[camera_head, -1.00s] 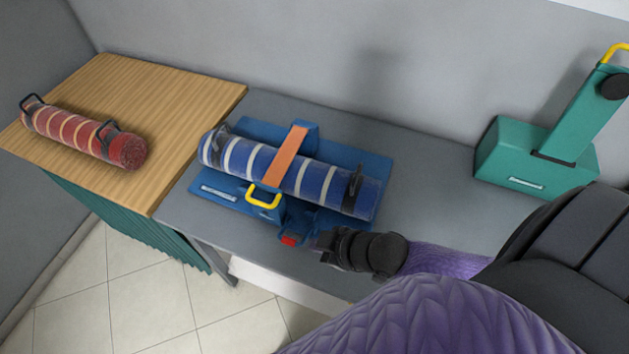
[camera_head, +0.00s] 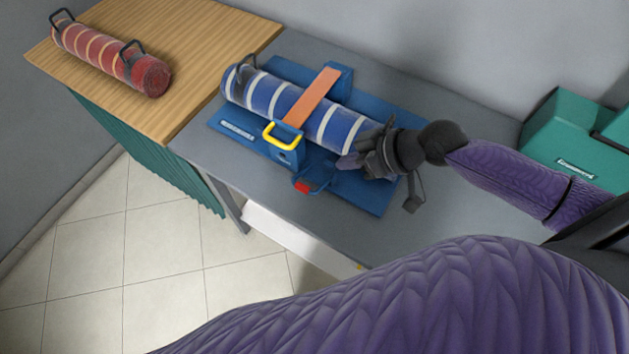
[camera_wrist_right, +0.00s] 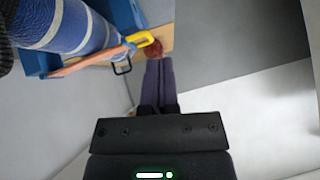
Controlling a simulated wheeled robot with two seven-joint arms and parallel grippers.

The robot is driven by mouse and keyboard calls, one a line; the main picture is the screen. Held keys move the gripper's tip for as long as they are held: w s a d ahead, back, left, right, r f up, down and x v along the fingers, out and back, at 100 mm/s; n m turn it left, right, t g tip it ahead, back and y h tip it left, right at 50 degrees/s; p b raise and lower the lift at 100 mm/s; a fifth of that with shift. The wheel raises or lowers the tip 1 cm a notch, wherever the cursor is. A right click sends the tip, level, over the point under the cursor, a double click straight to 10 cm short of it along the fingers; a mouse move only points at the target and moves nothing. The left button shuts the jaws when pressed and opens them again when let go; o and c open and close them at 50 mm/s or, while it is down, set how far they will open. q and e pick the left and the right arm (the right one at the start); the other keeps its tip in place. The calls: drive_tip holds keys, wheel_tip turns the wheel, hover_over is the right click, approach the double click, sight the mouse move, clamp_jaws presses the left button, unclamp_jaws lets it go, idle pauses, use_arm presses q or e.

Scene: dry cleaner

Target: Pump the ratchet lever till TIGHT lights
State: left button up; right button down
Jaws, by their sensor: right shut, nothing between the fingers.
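The ratchet's yellow lever handle (camera_head: 282,135) stands on the front of the blue cradle (camera_head: 370,196), at the lower end of the orange strap (camera_head: 312,97). The strap crosses a blue striped roll (camera_head: 265,92) lying in the cradle. The yellow handle also shows in the wrist view (camera_wrist_right: 140,38). A red-ended tab (camera_head: 302,187) sticks out below it. I cannot make out a lit TIGHT lamp. My right gripper (camera_head: 350,163) is shut and empty by the roll's right end, right of the lever and apart from it. My left gripper is not in view.
A red striped roll (camera_head: 110,58) lies on the wooden top (camera_head: 205,50) at left. A green device (camera_head: 575,140) stands at the right against the wall. The grey bench (camera_head: 455,215) is clear between it and the cradle.

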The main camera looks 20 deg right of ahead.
drive_tip(key=b, duration=0.3)
hover_over(297, 183)
drive_tip(key=s+d, duration=0.1)
drive_tip(key=d, duration=0.2)
wheel_tip(297, 183, down, 7)
drive_tip(key=f, duration=0.2)
drive_tip(key=shift+s+a+f, duration=0.25)
drive_tip(key=shift+a+f, duration=0.1)
drive_tip(key=shift+a, duration=0.05)
drive_tip(key=shift+s+a+f+b, duration=0.1)
drive_tip(key=shift+f+b, duration=0.3)
drive_tip(key=shift+f, duration=0.2)
